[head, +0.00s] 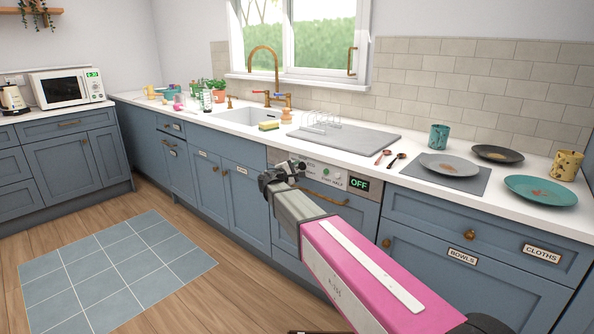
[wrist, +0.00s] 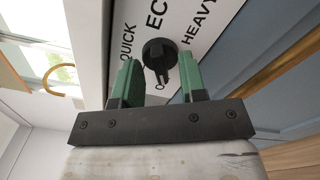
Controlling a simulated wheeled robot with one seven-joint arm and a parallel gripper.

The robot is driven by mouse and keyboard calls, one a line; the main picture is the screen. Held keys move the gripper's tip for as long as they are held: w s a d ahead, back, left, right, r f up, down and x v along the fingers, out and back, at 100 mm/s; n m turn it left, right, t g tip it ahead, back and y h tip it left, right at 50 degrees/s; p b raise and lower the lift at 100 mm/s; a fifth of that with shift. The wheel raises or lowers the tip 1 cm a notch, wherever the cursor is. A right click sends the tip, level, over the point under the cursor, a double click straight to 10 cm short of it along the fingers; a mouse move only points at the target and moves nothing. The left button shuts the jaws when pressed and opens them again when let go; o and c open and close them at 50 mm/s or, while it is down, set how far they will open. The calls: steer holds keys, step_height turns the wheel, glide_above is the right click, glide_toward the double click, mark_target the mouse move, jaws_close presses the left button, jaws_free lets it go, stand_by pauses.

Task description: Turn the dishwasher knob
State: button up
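The dishwasher knob (wrist: 159,53) is a round black dial with a raised grip bar on a white panel. The words QUICK, ECO and HEAVY surround it, and the bar's near end points toward a partly hidden label starting with O. My gripper (wrist: 158,66) is open, its two green fingers on either side of the knob with a gap showing at each side. I cannot tell whether the fingertips reach the panel. In the head view my gripper (head: 283,174) is at the left of the dishwasher (head: 318,218) panel and hides the knob. The display (head: 360,184) reads OFF.
A brass handle (head: 325,198) runs across the dishwasher door just right of my gripper. The countertop (head: 398,181) above holds a grey board (head: 343,137), plates and mugs. Blue cabinets stand on both sides. The floor at left is clear, with a tiled mat (head: 115,268).

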jaws_close()
steer(key=shift+m, duration=0.4)
steer(key=m, duration=0.4)
steer(key=shift+f+m, duration=0.1)
steer(key=shift+m, duration=0.3)
steer(key=m, duration=0.6)
stand_by(0.5)
jaws_free()
